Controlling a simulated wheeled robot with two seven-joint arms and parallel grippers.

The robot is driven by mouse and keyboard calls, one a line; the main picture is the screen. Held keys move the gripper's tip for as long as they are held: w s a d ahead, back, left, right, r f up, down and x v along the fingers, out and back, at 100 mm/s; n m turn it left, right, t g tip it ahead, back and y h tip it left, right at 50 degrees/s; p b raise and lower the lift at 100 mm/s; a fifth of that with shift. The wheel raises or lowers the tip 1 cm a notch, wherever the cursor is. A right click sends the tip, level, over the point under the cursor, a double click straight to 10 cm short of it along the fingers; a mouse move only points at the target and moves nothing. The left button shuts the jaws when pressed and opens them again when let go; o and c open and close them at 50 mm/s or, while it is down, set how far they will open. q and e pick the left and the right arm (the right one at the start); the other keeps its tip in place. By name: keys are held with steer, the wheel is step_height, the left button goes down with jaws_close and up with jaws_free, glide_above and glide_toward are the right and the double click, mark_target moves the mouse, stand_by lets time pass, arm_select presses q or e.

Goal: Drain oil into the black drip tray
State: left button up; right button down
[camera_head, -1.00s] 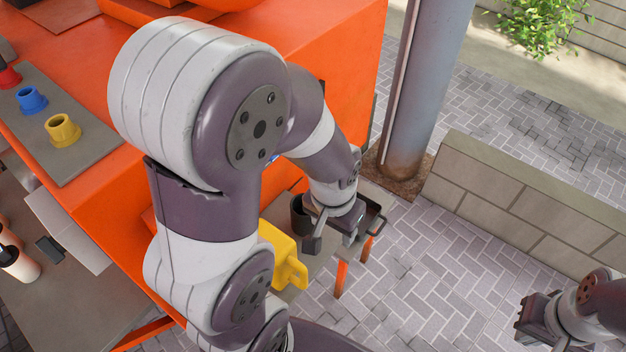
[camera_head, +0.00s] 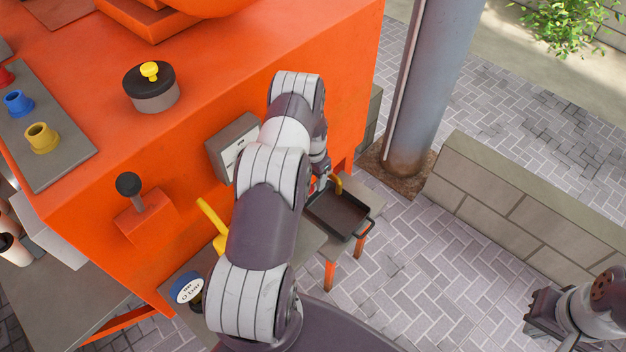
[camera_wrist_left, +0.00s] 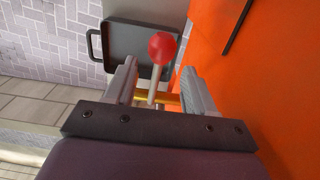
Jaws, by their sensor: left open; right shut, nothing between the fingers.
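The black drip tray (camera_head: 338,213) sits on a small stand against the orange machine, below a yellow spout (camera_head: 337,184). It also shows in the left wrist view (camera_wrist_left: 133,42), with its floor looking empty. A lever with a red ball knob (camera_wrist_left: 162,48) and a pale stem stands at a brass-yellow pipe (camera_wrist_left: 150,98) on the machine. My left gripper (camera_wrist_left: 157,72) is open, its fingers on either side of the lever stem; contact is unclear. In the head view my arm mostly hides this gripper. My right gripper (camera_head: 540,312) is shut and empty at the lower right.
The orange machine (camera_head: 200,160) carries a black knob lever (camera_head: 128,185), a grey box (camera_head: 232,145) and a yellow handle (camera_head: 212,222). A gauge (camera_head: 186,288) is low at left. A metal post (camera_head: 425,90) and low wall (camera_head: 535,200) stand right. Paving between is clear.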

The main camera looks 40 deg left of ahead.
arm_select(q)
steer(key=shift+f, duration=0.6)
steer(key=shift+d+f, duration=0.1)
steer(key=shift+f, duration=0.55)
jaws_close()
